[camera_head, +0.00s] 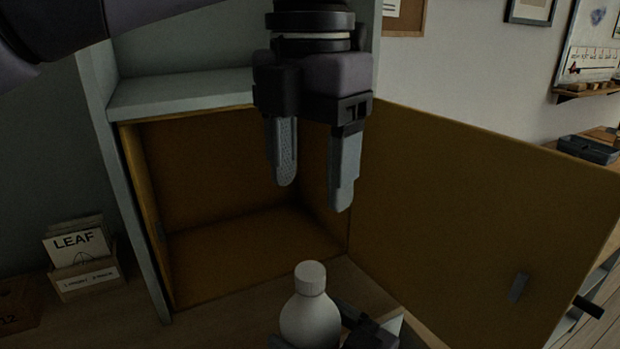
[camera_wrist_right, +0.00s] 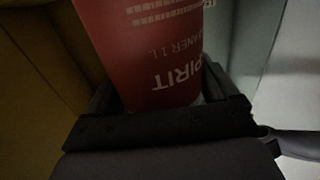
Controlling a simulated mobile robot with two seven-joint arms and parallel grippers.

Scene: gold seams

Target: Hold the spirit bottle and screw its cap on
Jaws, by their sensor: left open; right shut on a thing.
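The spirit bottle (camera_head: 311,320) stands upright at the bottom of the head view, white at its shoulder. Its white cap (camera_head: 310,278) sits on top of the neck; I cannot tell how tightly. In the right wrist view the bottle (camera_wrist_right: 150,50) shows a red label with "SPIRIT" lettering. My right gripper (camera_wrist_right: 160,92) is shut on the bottle's body, one finger on each side; in the head view it is mostly cut off. My left gripper (camera_head: 314,194) points down, open and empty, above the cap and apart from it.
An open cabinet (camera_head: 230,240) with an empty ochre inside stands behind the bottle. Its door (camera_head: 470,220) is swung open to the right. A wooden box with "LEAF" cards (camera_head: 82,265) stands at the left. A dark tray (camera_head: 590,149) lies far right.

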